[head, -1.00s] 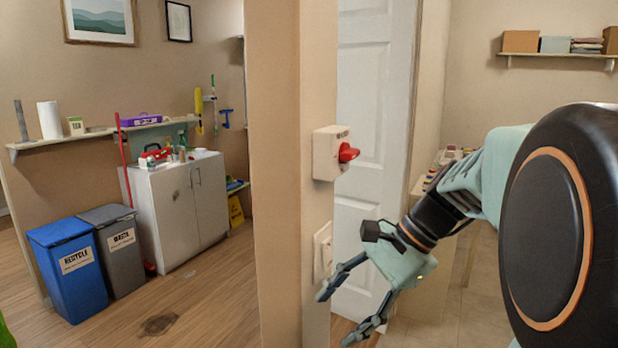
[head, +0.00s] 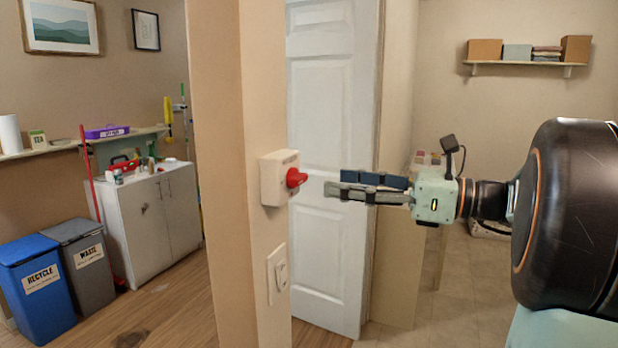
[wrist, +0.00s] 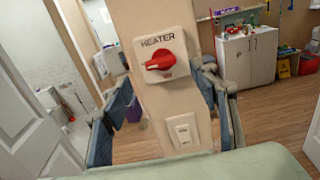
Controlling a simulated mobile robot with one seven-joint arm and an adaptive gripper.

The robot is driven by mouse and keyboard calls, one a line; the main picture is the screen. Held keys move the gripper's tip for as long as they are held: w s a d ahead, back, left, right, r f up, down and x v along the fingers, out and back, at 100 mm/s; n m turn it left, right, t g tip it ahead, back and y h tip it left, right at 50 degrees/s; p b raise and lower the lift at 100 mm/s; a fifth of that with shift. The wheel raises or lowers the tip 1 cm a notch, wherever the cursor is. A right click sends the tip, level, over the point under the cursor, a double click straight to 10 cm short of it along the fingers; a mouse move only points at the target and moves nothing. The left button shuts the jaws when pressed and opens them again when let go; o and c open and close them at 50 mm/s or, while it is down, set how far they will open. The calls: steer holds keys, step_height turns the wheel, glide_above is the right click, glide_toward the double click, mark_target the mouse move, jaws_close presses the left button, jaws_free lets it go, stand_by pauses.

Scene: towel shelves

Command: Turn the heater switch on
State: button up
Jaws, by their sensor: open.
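The heater switch is a white box (head: 272,178) with a red rotary knob (head: 296,178), mounted on the edge of a beige wall post. In the wrist view the box reads HEATER (wrist: 158,40), and its red knob (wrist: 164,62) lies roughly sideways. The small lettering below the knob is partly hidden and hard to read. My gripper (head: 330,190) is level with the knob, to its right, pointing at it with a gap between. In the wrist view my gripper (wrist: 165,95) is open and empty, its two fingers on either side of the post.
A light switch (head: 278,273) is on the post below the heater box, also visible in the wrist view (wrist: 183,130). A white door (head: 325,120) stands behind my fingers. Blue and grey bins (head: 35,275) and a cabinet (head: 150,215) are far left.

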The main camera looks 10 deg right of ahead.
mark_target(303, 178)
steer(key=x, duration=0.7)
steer(key=shift+w+a, duration=0.2)
steer(key=shift+a, duration=0.05)
steer(key=shift+c, duration=0.4)
steer(key=c, duration=1.1)
